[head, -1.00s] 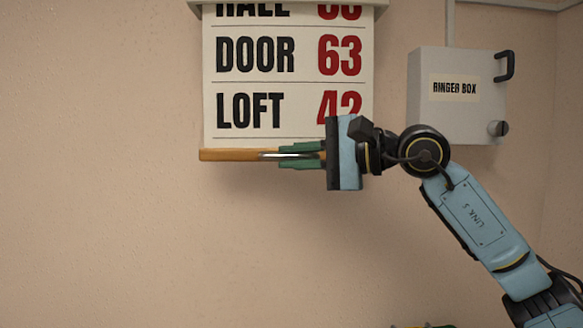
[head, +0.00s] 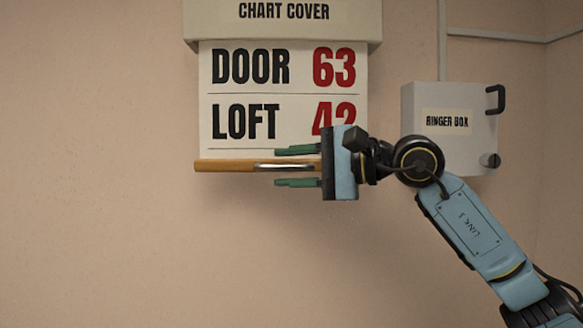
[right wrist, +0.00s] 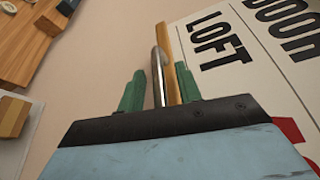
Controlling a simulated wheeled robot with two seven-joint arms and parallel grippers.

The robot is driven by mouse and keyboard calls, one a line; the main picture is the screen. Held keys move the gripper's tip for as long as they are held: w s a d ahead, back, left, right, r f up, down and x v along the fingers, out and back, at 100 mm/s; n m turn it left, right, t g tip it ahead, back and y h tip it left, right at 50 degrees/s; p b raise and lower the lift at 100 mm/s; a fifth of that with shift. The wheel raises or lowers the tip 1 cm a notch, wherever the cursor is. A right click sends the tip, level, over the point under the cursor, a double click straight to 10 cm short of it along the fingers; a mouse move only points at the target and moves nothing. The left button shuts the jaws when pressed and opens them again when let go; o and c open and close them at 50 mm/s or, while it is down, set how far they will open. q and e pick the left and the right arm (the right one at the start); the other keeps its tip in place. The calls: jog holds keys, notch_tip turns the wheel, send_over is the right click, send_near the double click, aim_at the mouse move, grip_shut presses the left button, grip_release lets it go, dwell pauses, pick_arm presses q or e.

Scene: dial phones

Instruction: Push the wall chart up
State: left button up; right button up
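The wall chart (head: 238,95) hangs from the chart cover (head: 283,22), with its DOOR and LOFT rows showing below the cover. A wooden bar (head: 222,165) runs along its bottom edge, with a metal handle (head: 285,166) on it. My right gripper (head: 277,168) is open at the bar's right part, one green finger above the handle and one below. In the right wrist view the handle (right wrist: 159,75) lies between the spread fingers, with the wooden bar (right wrist: 168,45) behind it. The gripper covers part of the LOFT number. My left gripper is not in view.
A grey ringer box (head: 447,135) is on the wall to the right, close to my right arm. The wall left of and below the chart is bare. The right wrist view shows a wooden surface (right wrist: 25,55) with small objects at the left.

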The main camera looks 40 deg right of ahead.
jog(key=shift+s+d+f+b, duration=0.1)
jog(key=shift+s+d+b, duration=0.25)
jog(key=shift+s+b, duration=0.15)
jog(key=b+v, duration=0.7)
jog(key=v, duration=0.5)
jog(key=shift+s, duration=0.1)
